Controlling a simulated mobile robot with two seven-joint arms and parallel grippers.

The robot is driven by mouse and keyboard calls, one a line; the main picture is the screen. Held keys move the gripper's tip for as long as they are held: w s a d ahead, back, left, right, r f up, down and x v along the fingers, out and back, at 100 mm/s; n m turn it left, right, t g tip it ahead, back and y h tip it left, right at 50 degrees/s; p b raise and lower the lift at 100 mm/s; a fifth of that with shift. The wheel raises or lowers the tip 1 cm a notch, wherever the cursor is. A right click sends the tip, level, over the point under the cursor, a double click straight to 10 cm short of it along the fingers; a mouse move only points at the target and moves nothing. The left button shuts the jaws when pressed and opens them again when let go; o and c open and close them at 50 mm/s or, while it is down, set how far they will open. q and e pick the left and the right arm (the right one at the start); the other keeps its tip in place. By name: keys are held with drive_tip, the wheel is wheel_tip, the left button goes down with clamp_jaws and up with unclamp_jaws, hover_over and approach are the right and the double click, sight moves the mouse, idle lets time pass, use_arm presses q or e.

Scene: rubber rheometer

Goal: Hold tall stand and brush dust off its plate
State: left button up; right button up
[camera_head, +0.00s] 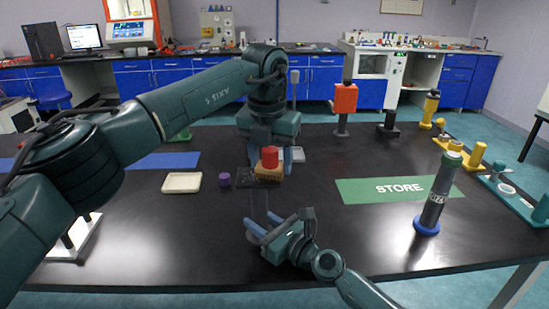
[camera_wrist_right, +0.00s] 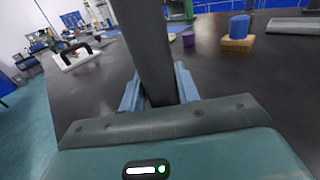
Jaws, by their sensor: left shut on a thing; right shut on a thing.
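The brush has a red knob (camera_head: 270,157) on a brown block (camera_head: 268,174). My left gripper (camera_head: 269,158) is shut on it, with a blue finger on either side, above the table's middle. In the right wrist view the brown block (camera_wrist_right: 237,45) shows with a blue-looking part on top. The tall stand's dark post (camera_wrist_right: 147,50) rises between the fingers of my right gripper (camera_wrist_right: 158,90), which is shut on it. In the head view my right gripper (camera_head: 262,228) is lower and nearer. A dark flat plate (camera_head: 244,177) shows beside the brush; dust cannot be made out.
A cream tray (camera_head: 182,183) and a purple cup (camera_head: 225,180) lie left of the brush. At right are a green STORE mat (camera_head: 385,190), a dark cylinder on a blue base (camera_head: 434,200) and yellow pieces (camera_head: 474,158). The front right is clear.

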sight(241, 174)
use_arm(q)
drive_tip(key=shift+a+f, duration=0.15)
drive_tip(key=shift+a, duration=1.25)
drive_tip(key=shift+c, duration=0.2)
drive_tip(key=shift+a, duration=1.75)
drive_tip(key=shift+w+r, duration=0.1)
drive_tip(key=shift+r, duration=0.1)
drive_tip(key=shift+r, duration=3)
wheel_tip(241, 174, up, 3)
